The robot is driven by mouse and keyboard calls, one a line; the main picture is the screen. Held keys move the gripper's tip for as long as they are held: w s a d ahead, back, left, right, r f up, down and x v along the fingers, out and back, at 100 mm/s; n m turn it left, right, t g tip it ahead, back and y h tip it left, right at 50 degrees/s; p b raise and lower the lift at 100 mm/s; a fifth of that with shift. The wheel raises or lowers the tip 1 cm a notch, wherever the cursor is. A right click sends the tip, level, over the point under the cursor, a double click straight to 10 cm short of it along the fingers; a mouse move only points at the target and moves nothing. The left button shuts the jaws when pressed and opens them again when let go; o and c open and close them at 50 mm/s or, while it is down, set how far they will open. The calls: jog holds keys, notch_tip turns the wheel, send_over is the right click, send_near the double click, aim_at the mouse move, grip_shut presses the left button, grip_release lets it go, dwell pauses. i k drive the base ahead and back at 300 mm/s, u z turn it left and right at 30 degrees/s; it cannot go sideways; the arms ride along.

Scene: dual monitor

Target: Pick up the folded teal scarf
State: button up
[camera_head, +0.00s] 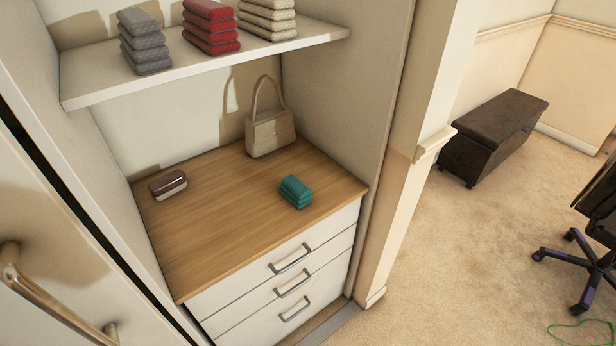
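The folded teal scarf (296,191) lies in a small stack on the wooden top (215,230) of a drawer unit, toward its right front part. It sits apart from the other items there, and nothing covers it. My gripper is not in view.
A shelf (200,66) with grey, red and cream folded stacks hangs above. Walls enclose both sides. Drawers (290,283) face front. A dark bench (494,138) and office chair (598,225) are right.

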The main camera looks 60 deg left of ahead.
aim_at(296, 192)
jog(key=u, duration=0.45)
jog(key=i, duration=0.85)
jog(key=u, duration=1.45)
jog(key=i, duration=0.6)
jog(key=u, duration=0.55)
